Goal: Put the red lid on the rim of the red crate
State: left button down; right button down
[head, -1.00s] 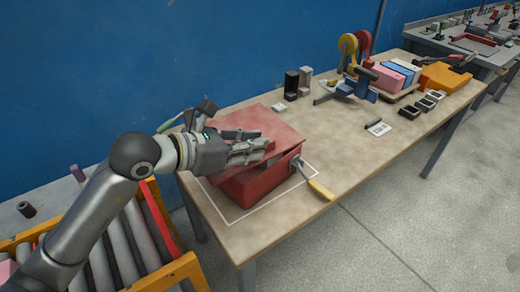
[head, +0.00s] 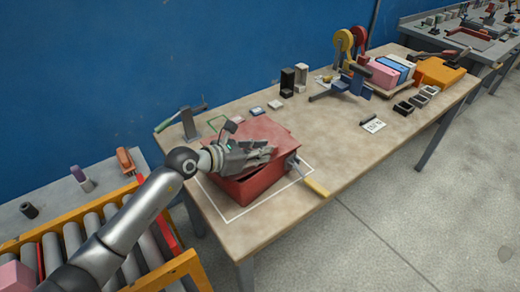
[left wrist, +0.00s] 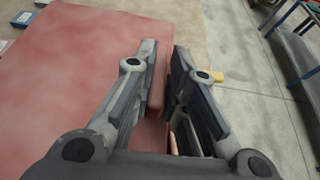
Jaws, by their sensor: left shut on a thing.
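The red lid (head: 268,132) lies over the top of the red crate (head: 252,190) in the head view, covering most of its opening. A dark gap shows along the near left side, so I cannot tell whether the lid rests fully on the rim. My left gripper (head: 266,156) is over the lid's near part, shut on a raised red part of it. In the left wrist view that part stands between the fingers (left wrist: 162,75), and the lid's flat top (left wrist: 70,75) spreads to the left. The fingers hide some of the rim. My right gripper is in neither view.
The crate stands inside a white outline on the wooden table (head: 345,160). A yellow-handled tool (head: 316,187) is close at its right side. A green-handled tool (head: 168,122) and grey bracket are behind left. A roller conveyor (head: 75,240) is at the left.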

pick_arm(q)
jog(key=shift+f, duration=0.2)
jog(key=c, duration=1.5)
grip_release()
jog(key=shift+o, duration=0.2)
jog(key=shift+r, duration=0.1)
jog(key=shift+r, duration=0.1)
jog(key=b+v, duration=0.2)
jog(key=v, duration=0.8)
jog(key=shift+s+a, duration=0.2)
jog(key=shift+a, duration=0.05)
jog(key=shift+s+a+r, duration=0.4)
jog(key=shift+a, duration=0.1)
